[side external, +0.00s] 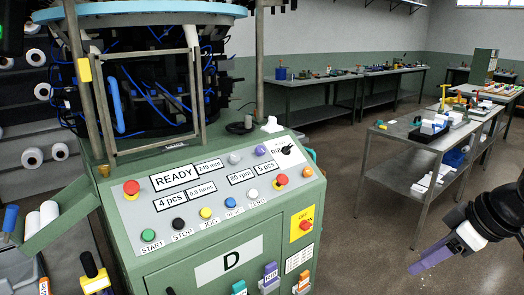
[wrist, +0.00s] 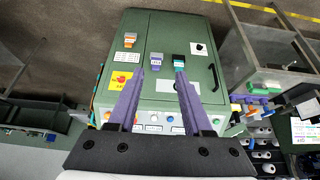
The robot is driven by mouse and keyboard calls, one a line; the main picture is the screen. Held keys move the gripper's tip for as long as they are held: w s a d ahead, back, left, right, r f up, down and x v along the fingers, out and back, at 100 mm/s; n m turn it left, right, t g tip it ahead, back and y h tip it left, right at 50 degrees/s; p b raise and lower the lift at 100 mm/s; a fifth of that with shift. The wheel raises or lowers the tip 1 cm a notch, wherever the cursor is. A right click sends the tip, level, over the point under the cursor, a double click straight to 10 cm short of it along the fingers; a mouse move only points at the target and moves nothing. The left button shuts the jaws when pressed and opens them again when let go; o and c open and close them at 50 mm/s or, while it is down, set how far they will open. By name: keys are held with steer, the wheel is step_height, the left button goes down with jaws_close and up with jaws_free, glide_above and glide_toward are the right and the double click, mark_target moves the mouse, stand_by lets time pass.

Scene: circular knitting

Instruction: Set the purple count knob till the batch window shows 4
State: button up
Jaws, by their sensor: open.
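The purple count knob (side external: 261,151) is on the upper right of the sloped control panel (side external: 135,215) of the green machine. Below it a window (side external: 267,169) reads "5 pcs". Another window (side external: 169,203) at the panel's left reads "4 pcs". I cannot read a label saying which one is batch. My gripper (side external: 413,270) is at the lower right in the side view, well apart from the panel. In the wrist view its purple fingers (wrist: 160,71) are spread and empty above the machine's front. I cannot make out the purple knob there.
A red button (side external: 131,188) is at the panel's left, another (side external: 280,181) at its right. Coloured buttons, including a yellow one (side external: 205,212), line the lower panel. Floor between machine and arm is clear.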

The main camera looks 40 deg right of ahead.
mark_target(263, 150)
stand_by(0.8)
steer(key=shift+o, duration=1.9)
steer(key=w+d+r+t+h, duration=0.1)
steer(key=w+r+t, duration=0.7)
steer(key=w+r, duration=0.7)
steer(key=shift+w+d+r+t, duration=0.3)
steer(key=shift+w+d, duration=0.1)
steer(key=shift+w, duration=0.8)
steer(key=w+r+n+t+y, duration=0.2)
steer(key=w+r+t, duration=0.25)
steer(key=w, duration=0.75)
steer(key=w+d+f+n+y, duration=0.2)
steer(key=w+f+n+y, duration=0.15)
steer(key=w, duration=0.75)
steer(key=w+d+f+m+h, duration=0.15)
steer(key=d+f, duration=0.25)
steer(key=f, duration=0.5)
steer(key=w+d+f+m, duration=0.1)
steer(key=w+d+f, duration=0.25)
steer(key=f, duration=0.65)
steer(key=shift+g, duration=0.45)
steer(key=w, duration=0.4)
steer(key=w+a, duration=0.1)
steer(key=w, duration=0.8)
steer(key=shift+w+a+r, duration=0.15)
steer(key=shift+a+r, duration=0.05)
steer(key=shift+a, duration=0.1)
